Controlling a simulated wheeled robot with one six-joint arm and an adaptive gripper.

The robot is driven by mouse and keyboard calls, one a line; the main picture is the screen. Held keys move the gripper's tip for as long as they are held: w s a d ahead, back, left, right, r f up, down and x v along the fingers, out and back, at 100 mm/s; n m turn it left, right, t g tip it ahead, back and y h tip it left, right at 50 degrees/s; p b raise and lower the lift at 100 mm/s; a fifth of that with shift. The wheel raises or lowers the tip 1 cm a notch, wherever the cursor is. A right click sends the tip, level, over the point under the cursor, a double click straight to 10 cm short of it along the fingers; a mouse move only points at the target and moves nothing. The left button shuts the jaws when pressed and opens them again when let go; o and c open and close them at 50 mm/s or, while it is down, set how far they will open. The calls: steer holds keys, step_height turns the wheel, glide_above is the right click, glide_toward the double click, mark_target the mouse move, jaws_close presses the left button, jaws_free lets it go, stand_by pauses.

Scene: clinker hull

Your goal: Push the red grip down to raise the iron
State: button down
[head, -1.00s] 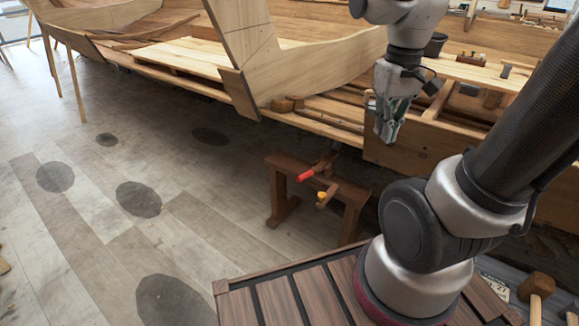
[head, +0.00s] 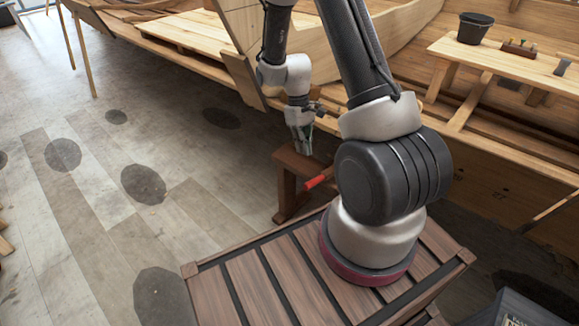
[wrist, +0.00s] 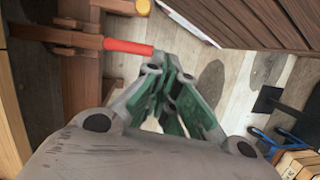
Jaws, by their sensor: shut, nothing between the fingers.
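The red grip (head: 320,178) sticks out from beside a brown wooden trestle (head: 287,187) in the head view, partly hidden by my arm. In the wrist view the red grip (wrist: 128,47) lies level at the end of a bar, with its tip at my fingers. My gripper (head: 303,150) is shut and empty, and in the head view it is above and a little left of the grip. In the wrist view my gripper (wrist: 172,95) shows green finger pads. I cannot tell whether the fingers touch the grip. The iron is not clearly visible.
The wooden hull (head: 185,52) stands behind the trestle. A bench with a black bucket (head: 476,28) is at the upper right.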

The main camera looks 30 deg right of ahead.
steer(key=w+n, duration=0.1)
steer(key=w, duration=0.1)
steer(key=shift+w+a+t, duration=0.1)
steer(key=shift+w+t, duration=0.3)
steer(key=x, duration=1.4)
